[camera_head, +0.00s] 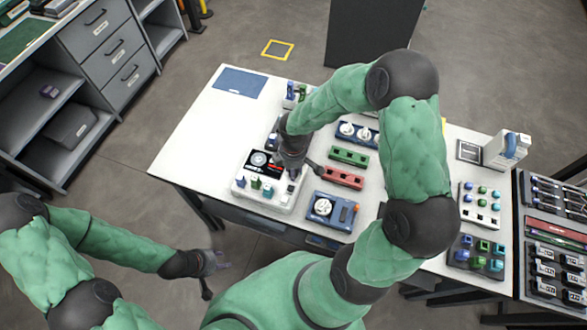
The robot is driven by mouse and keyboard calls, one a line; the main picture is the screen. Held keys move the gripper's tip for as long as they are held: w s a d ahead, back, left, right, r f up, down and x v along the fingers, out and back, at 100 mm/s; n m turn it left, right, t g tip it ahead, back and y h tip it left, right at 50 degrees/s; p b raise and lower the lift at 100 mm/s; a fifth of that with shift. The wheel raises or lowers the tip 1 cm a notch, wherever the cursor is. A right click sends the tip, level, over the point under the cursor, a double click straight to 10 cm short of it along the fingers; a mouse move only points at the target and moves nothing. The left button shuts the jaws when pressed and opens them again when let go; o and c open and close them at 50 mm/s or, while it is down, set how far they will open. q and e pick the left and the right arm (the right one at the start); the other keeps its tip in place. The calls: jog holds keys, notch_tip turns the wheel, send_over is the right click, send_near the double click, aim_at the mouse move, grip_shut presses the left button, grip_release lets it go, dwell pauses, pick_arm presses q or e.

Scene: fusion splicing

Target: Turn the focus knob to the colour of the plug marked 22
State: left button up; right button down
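A white device (246,195) with a black dial screen (262,163) stands at the table's front left. Small coloured knobs or plugs (255,183) sit along its front, green and blue among them. I cannot tell which part is the focus knob. My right gripper (291,172) is over the device's right part, pointing down; its fingertips are too small and dark to read. My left gripper (217,262) is off the table's front edge, empty, with its fingers apart. Blue and green plugs stand on a white panel (468,213) at the right; the number 22 is not readable anywhere.
A blue unit with a round dial (322,207), a red block (341,178) and a green block (348,156) lie right of the device. A dark plug panel (458,262) and a white machine (497,151) stand at the right. The table's left part is clear around a blue mat (238,83).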

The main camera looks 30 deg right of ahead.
jog(key=c, duration=0.9)
grip_release()
jog(key=shift+r, duration=0.25)
notch_tip(320, 180, up, 11)
jog(key=shift+r, duration=0.2)
